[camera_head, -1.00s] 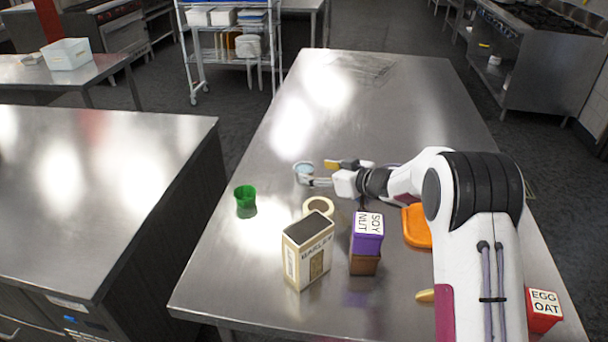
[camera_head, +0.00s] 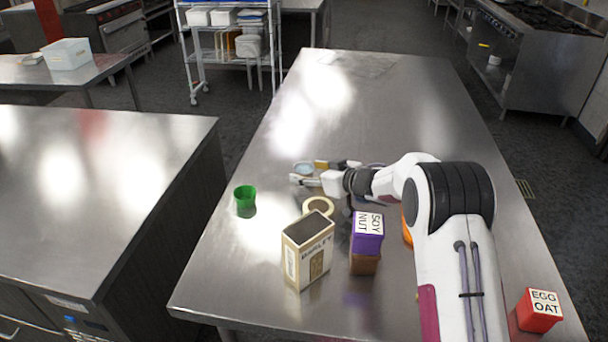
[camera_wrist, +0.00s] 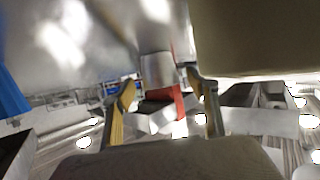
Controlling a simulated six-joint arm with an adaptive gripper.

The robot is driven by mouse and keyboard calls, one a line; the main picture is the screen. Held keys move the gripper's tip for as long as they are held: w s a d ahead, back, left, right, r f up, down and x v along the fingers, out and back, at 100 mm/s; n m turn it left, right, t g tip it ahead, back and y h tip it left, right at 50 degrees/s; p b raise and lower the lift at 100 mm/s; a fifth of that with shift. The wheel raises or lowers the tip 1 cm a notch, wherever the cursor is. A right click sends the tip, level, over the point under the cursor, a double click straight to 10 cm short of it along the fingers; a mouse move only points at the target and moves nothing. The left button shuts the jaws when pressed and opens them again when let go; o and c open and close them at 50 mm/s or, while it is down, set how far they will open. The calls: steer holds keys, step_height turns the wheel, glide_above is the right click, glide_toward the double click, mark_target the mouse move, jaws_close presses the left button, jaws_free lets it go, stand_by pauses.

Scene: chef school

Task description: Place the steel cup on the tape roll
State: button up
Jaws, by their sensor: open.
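The steel cup (camera_head: 303,169) stands on the metal table, its round opening facing up in the head view. My gripper (camera_head: 308,172) is open and low over the table, with one finger on each side of the cup. In the wrist view, a shiny metal cylinder that looks like the cup (camera_wrist: 157,71) shows ahead, between the open fingers (camera_wrist: 163,98). I cannot tell whether either finger touches it. The tape roll (camera_head: 318,205), a pale ring, lies flat nearer the front, partly hidden behind the barley box.
The barley box (camera_head: 307,250) and the purple soy nut box (camera_head: 367,232) stand in front of the tape roll. A green cup (camera_head: 245,201) is to the left. An orange object (camera_head: 406,228) is mostly behind my arm. A red egg oat box (camera_head: 540,310) is front right.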

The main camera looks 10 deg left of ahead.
mark_target(304, 167)
steer(key=shift+x, duration=1.35)
steer(key=shift+c, duration=0.3)
steer(key=c, duration=1.3)
steer(key=shift+r, duration=0.1)
steer(key=shift+c, duration=0.2)
steer(key=shift+r, duration=5)
